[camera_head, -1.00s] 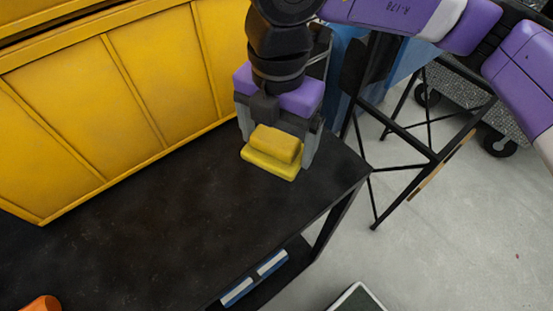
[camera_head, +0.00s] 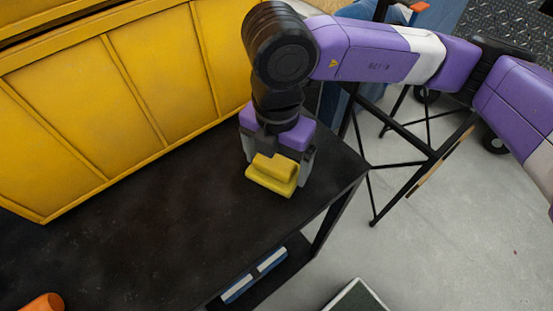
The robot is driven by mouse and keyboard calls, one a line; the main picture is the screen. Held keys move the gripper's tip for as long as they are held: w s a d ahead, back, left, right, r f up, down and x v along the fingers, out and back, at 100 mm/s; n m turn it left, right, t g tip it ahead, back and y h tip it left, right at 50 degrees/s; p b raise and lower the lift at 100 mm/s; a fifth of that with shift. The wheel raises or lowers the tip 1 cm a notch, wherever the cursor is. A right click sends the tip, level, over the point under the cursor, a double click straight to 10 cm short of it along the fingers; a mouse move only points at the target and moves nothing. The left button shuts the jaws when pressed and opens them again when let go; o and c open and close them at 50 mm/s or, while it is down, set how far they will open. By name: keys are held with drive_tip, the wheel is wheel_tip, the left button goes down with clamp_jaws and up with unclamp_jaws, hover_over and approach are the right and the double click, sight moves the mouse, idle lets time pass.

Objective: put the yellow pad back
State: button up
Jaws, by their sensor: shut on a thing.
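The yellow pad (camera_head: 272,178) is a two-step block with a narrower upper part on a wider base. It is in my gripper (camera_head: 280,172), near the right end of the black table top (camera_head: 150,225). The grey fingers are shut on it from both sides and point down. The pad looks level. It is at or very near the table surface; I cannot tell whether it touches.
A yellow panelled wall (camera_head: 120,90) stands along the table's back edge. An orange object (camera_head: 44,304) lies at the lower left. Blue and white items (camera_head: 255,275) lie on the shelf below. A black stool frame (camera_head: 405,150) stands right of the table. The table's middle is clear.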

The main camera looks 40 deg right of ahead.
sight(277, 158)
drive_tip(key=o, duration=1.2)
drive_tip(key=shift+r, duration=0.1)
wheel_tip(277, 158, up, 12)
drive_tip(key=shift+b, duration=0.35)
